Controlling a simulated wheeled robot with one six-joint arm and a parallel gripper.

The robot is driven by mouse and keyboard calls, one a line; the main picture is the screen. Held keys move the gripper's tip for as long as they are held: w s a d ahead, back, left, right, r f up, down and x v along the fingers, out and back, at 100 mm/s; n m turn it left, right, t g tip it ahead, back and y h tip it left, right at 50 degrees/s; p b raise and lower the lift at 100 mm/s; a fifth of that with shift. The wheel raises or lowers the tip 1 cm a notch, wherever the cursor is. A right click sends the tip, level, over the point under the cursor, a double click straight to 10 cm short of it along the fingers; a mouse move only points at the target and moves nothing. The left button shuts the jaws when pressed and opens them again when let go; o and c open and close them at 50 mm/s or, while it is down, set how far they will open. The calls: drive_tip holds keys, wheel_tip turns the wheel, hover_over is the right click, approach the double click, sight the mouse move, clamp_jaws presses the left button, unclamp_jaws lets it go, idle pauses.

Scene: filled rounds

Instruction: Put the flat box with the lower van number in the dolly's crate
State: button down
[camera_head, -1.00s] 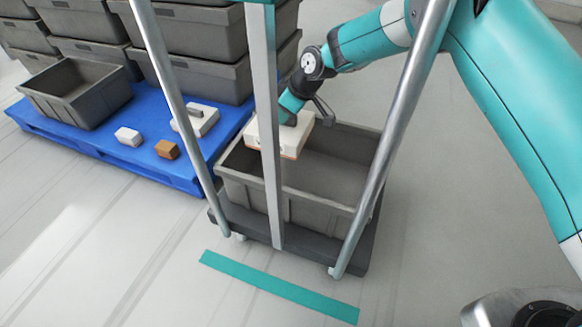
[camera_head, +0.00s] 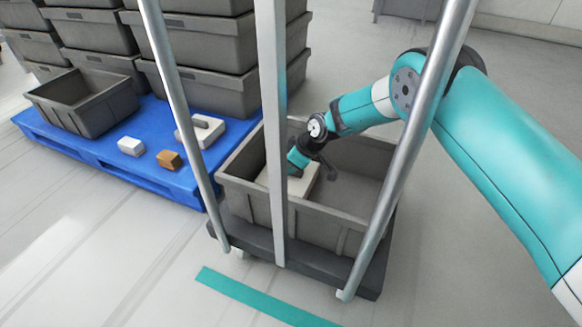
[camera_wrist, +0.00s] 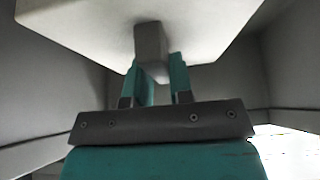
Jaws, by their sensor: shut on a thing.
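My gripper (camera_wrist: 157,85) is shut on the grey grip block of a white flat box (camera_wrist: 85,22). In the head view that flat box (camera_head: 308,182) is down inside the grey crate (camera_head: 335,219) on the dolly (camera_head: 315,264), at its left side, partly hidden by a dolly post. I cannot tell if it touches the crate floor. A second white flat box with a grey grip (camera_head: 204,131) lies on the blue pallet, partly behind a post. No van number is legible on either box.
The blue pallet (camera_head: 140,170) also holds a small white box (camera_head: 131,146), a small brown box (camera_head: 169,160), an open grey crate (camera_head: 85,103) and stacked grey crates (camera_head: 200,45). Metal dolly posts (camera_head: 404,150) stand before the crate. The crate's right part is empty.

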drive_tip(key=c, duration=1.4)
unclamp_jaws()
drive_tip(key=shift+f, duration=0.1)
drive_tip(key=shift+c, duration=0.2)
drive_tip(key=o, duration=0.4)
drive_tip(key=shift+p+v, duration=2.75)
drive_tip(key=shift+v, duration=3.45)
